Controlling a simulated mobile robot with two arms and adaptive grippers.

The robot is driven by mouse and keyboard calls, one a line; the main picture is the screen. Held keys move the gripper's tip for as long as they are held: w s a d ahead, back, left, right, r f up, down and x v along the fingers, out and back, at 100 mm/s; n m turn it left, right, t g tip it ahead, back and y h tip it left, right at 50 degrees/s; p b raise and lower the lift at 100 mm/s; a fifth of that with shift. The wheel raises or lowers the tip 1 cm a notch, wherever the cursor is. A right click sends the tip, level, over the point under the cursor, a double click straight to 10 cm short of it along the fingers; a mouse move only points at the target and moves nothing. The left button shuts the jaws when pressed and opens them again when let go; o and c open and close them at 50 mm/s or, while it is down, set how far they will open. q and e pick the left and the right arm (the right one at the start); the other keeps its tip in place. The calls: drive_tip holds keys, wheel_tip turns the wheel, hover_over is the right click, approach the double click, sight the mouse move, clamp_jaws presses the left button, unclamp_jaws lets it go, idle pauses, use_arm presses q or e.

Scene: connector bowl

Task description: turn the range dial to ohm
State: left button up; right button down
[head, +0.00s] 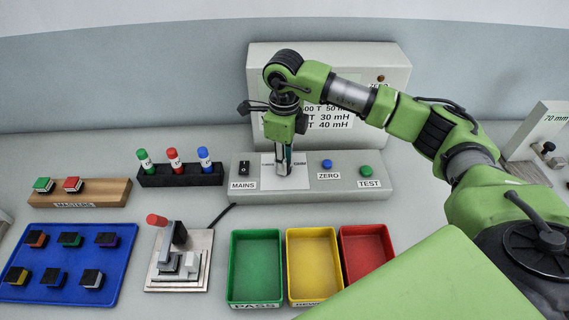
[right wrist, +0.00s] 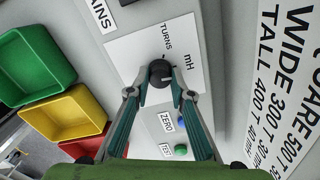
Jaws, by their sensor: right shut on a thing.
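The range dial (right wrist: 160,70) is a small round black knob on a white plate on the grey instrument panel. In the right wrist view the labels TURNS and mH show beside it; I cannot see an ohm label. A small pale mark shows on the knob, but I cannot tell surely which label it faces. My right gripper (right wrist: 160,88) points down at the panel, its two fingers shut on the dial from both sides. In the head view my right gripper (head: 285,170) hides most of the dial. My left gripper is not in view.
The panel (head: 340,185) also has a MAINS switch (head: 244,169), a blue ZERO button (head: 326,164) and a green TEST button (head: 366,171). Green (head: 232,270), yellow (head: 290,268) and red (head: 345,250) trays stand in front. Marker pens in a black rack (head: 180,178) stand left.

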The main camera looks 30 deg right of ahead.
drive_tip(key=m+b, duration=0.2)
drive_tip(key=m, duration=0.3)
drive_tip(key=shift+m, duration=0.3)
drive_tip(key=m+b, duration=0.1)
drive_tip(key=m, duration=0.3)
drive_tip(key=shift+w+r+m, duration=0.1)
drive_tip(key=shift+m, duration=0.3)
drive_tip(key=c, duration=1.8)
unclamp_jaws()
drive_tip(key=shift+c, duration=0.2)
drive_tip(key=shift+o, duration=0.3)
wheel_tip(320, 180, up, 12)
